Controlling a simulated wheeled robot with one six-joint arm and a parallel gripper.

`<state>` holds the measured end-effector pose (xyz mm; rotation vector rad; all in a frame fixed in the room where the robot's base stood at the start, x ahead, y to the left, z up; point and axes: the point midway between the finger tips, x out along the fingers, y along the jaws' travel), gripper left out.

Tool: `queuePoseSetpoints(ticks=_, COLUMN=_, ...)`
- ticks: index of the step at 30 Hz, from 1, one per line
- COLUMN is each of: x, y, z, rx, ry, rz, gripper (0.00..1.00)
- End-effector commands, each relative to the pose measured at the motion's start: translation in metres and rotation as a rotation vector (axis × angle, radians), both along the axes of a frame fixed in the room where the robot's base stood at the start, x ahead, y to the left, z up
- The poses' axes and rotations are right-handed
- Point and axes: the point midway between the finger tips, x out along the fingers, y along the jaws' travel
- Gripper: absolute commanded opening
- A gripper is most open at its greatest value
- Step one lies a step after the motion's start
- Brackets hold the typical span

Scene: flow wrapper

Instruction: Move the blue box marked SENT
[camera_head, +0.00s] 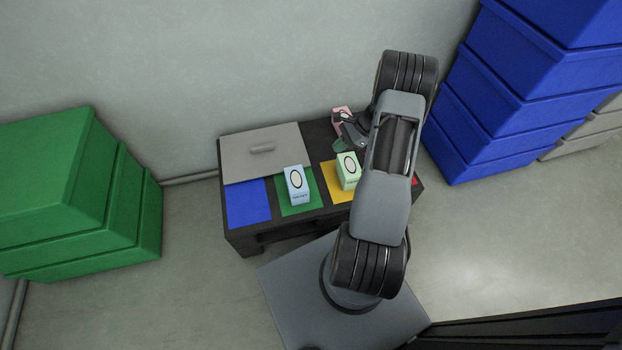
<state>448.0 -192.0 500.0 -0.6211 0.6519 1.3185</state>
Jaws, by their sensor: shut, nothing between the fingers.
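A light blue box (296,184) stands upright on the green square of the small dark table (240,240). It has a pale oval and small lettering on its front, too small to read here. My gripper (345,131) is at the back of the table, to the right of and behind the blue box. It is shut, empty and apart from the blue box. A pink box (342,113) is close by the gripper, partly hidden by it; I cannot tell whether they touch.
A light green box (348,170) stands by the yellow square (335,187). The blue square (248,203) is bare. A grey lid with a handle (235,165) covers the back left. Green crates (60,190) and blue crates (520,90) are stacked either side. My arm hides the table's right part.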

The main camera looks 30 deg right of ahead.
Motion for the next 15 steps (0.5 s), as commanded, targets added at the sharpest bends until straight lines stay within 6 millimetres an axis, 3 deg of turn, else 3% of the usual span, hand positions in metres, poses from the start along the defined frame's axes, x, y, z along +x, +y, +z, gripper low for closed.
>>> queuePoseSetpoints(ticks=1, x=-0.002, y=-0.004, z=-0.019, rx=0.018, ry=0.012, rz=-0.028, gripper=0.00)
queuePoseSetpoints(ticks=7, x=-0.002, y=-0.005, z=-0.046, rx=0.053, ry=0.034, rz=-0.083, gripper=0.00)
queuePoseSetpoints(ticks=15, x=0.004, y=0.026, z=-0.080, rx=0.056, ry=0.037, rz=-0.083, gripper=0.00)
